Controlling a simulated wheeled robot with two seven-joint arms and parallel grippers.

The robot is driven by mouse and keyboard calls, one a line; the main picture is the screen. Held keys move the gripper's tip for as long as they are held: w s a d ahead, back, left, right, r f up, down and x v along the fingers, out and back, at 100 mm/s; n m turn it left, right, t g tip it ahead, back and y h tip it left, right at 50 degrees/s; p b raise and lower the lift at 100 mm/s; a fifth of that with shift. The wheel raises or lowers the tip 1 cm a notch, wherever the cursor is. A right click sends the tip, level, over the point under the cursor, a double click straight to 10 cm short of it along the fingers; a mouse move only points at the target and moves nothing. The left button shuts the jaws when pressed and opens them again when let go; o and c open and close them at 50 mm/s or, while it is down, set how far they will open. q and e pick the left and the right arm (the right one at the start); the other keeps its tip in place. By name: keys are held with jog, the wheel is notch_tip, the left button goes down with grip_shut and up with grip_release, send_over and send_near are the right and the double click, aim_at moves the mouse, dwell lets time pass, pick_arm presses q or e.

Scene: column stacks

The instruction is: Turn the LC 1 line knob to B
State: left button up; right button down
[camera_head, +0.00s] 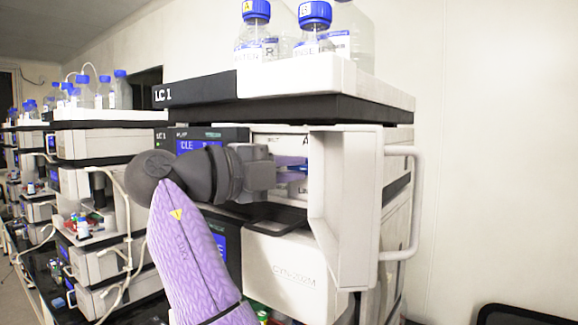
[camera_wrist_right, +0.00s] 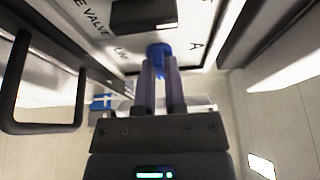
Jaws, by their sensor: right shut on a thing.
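The LC 1 stack (camera_head: 200,92) stands in the middle of the head view, with its valve compartment open. My right gripper (camera_head: 290,178) reaches into this compartment from the left. In the right wrist view my right gripper (camera_wrist_right: 160,72) is shut on a small blue knob (camera_wrist_right: 158,50) on a white valve panel. The letter A (camera_wrist_right: 193,45) is printed beside the knob, to its right. A B mark does not show. In the head view the wrist and fingers mostly hide the knob. My left gripper is not in view.
An open white door (camera_head: 345,225) with a long handle (camera_head: 415,205) stands just right of my gripper. Blue-capped bottles (camera_head: 312,42) stand on top of the stack. More stacks (camera_head: 85,145) line up at the left. A dark chair back (camera_head: 525,315) shows at bottom right.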

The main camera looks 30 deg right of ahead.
jog(key=c, duration=0.7)
grip_release()
jog(key=a, duration=1)
jog(key=shift+p, duration=0.4)
